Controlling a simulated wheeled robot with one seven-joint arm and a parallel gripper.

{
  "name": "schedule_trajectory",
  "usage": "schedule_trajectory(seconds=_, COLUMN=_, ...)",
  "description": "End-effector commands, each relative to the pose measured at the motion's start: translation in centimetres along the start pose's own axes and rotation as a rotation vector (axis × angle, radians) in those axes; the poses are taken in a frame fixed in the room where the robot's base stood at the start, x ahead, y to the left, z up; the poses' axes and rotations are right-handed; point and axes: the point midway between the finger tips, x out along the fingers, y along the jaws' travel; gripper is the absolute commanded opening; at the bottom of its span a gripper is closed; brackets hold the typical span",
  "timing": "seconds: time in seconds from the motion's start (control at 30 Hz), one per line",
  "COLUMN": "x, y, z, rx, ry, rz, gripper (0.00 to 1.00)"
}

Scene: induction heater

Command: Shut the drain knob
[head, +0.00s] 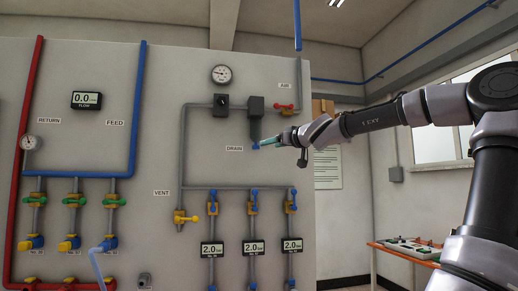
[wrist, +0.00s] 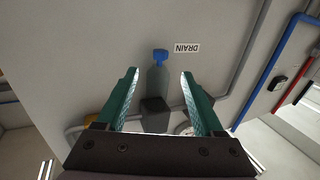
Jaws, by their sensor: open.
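The drain knob is a small blue knob (head: 256,146) at the lower end of a grey bowl hanging under a dark box on the wall panel. It is beside the DRAIN label (head: 234,149). In the wrist view, which shows the label upside down, the blue knob (wrist: 160,55) is beyond the fingertips and roughly centred between them. My gripper (head: 266,143) reaches in from the right, close to the knob. Its teal fingers (wrist: 158,73) are open with nothing held between them. I cannot tell exactly how far the fingertips are from the knob.
A dark regulator box (head: 255,105) sits above the bowl, with a black knob unit (head: 222,102) to its left. A red air valve handle (head: 285,107) is to the upper right. Yellow and blue valves (head: 253,203) and grey pipes run below.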

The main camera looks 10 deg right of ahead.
Motion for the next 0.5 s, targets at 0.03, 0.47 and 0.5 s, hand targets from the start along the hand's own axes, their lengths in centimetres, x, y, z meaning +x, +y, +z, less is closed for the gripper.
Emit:
schedule_trajectory(seconds=0.03, x=0.8, y=-0.2, z=0.0, rx=0.0, ry=0.0, rz=-0.003, gripper=0.69)
schedule_trajectory(seconds=0.47, x=6.4, y=-0.3, z=0.0, rx=-0.001, ry=-0.001, rz=-0.004, gripper=0.69)
schedule_trajectory(seconds=0.5, x=6.8, y=-0.2, z=0.1, rx=0.0, ry=-0.002, rz=-0.003, gripper=0.69)
